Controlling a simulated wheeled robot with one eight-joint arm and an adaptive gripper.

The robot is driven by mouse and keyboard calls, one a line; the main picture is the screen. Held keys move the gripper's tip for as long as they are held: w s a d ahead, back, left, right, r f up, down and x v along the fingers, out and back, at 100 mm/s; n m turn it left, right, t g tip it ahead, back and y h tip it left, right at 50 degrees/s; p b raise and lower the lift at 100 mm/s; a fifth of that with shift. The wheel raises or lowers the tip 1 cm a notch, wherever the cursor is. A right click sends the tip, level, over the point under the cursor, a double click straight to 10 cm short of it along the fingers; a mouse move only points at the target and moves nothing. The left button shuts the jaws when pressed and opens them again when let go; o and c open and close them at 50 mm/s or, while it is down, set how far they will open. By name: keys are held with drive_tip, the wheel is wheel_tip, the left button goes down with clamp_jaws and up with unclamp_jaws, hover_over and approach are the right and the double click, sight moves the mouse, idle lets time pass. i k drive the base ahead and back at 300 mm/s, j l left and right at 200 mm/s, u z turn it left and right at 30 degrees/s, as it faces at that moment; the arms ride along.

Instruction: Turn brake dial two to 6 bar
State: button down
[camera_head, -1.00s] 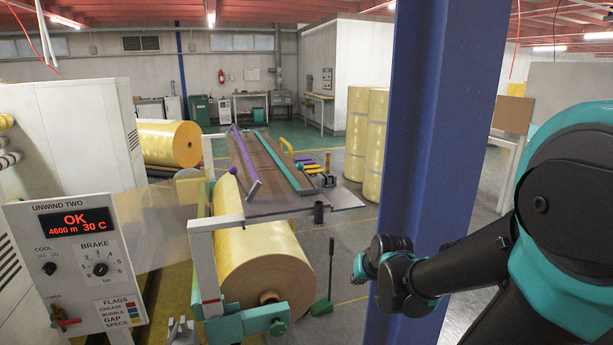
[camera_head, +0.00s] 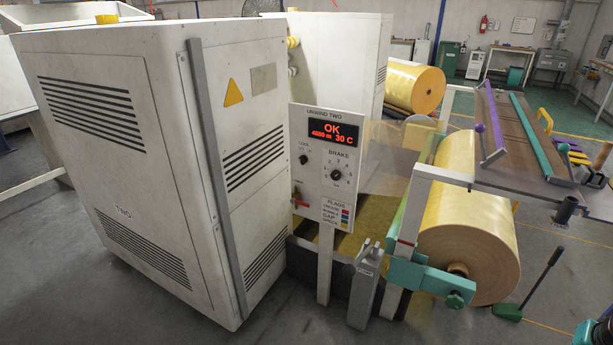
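The brake dial (camera_head: 336,175) is a small dark round knob under the word BRAKE on the white UNWIND TWO panel (camera_head: 312,178). The panel stands on a post left of the yellow roll. Numbers ring the knob, but its pointer is too small to read now. The red display (camera_head: 331,133) above it reads OK, a length in metres and 30 C. Only a teal and dark piece of my arm shows at the lower right edge, far from the panel. My gripper's fingers are not in view.
A smaller COOL switch (camera_head: 303,160) and a red lever (camera_head: 299,203) share the panel. A grey box (camera_head: 366,288) stands below it. A large white cabinet (camera_head: 130,170) fills the left. The yellow roll (camera_head: 478,235) is right of the panel. The front floor is clear.

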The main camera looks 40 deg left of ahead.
sight(335, 175)
drive_tip(key=u, duration=1.65)
drive_tip(key=k+u, duration=0.1)
drive_tip(key=u, duration=0.25)
drive_tip(key=k+u, duration=0.15)
drive_tip(key=u, duration=0.2)
drive_tip(key=k+u, duration=0.1)
drive_tip(key=u, duration=0.2)
